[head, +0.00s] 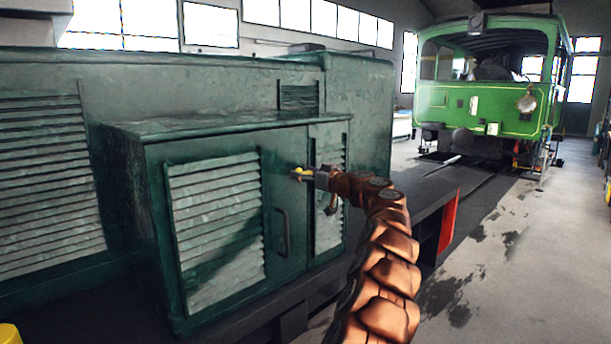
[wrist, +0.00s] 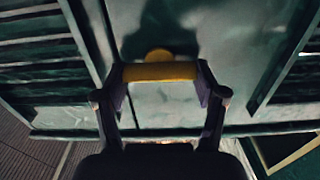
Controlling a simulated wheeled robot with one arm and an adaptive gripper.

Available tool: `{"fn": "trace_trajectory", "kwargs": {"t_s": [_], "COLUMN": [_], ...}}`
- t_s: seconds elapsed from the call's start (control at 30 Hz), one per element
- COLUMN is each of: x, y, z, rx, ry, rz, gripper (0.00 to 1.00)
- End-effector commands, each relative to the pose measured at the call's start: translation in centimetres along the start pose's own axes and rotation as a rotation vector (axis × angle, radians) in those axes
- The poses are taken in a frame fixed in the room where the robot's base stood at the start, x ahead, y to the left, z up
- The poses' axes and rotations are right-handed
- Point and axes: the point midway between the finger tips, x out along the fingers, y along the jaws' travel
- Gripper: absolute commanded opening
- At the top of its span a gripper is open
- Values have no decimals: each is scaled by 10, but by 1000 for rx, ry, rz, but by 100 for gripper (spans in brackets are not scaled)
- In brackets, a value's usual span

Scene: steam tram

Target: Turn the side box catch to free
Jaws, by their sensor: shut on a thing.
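The side box (head: 205,126) is a dark green metal box with louvred doors on the side of a green vehicle, left of centre in the head view. The catch shows as a small yellow part (head: 302,172) high on its front, near the seam between the doors. In the wrist view the catch is a yellow bar (wrist: 160,72) lying crosswise, with a rounded yellow piece behind it. My gripper (head: 297,174) is at the catch, its two fingers shut on the ends of the yellow bar. In the head view my gripper partly hides the catch.
A dark door handle (head: 283,233) stands out below the catch. Louvred panels (head: 215,225) flank the seam. A green tram (head: 490,100) stands on rails at the back right. The concrete floor (head: 500,260) on the right is mostly clear.

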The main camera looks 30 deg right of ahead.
Motion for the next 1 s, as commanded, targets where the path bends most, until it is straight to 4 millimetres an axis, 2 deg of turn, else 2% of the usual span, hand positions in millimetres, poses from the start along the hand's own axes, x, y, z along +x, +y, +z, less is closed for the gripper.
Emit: {"fn": "trace_trajectory", "kwargs": {"t_s": [0.27, 0.47, 1.0], "x": [0, 0, 0], "y": [1, 2, 3], "z": [5, 5, 0], "rx": [89, 219, 706], "ry": [2, 0, -2], "rz": [3, 4, 0], "gripper": [36, 36, 36]}}
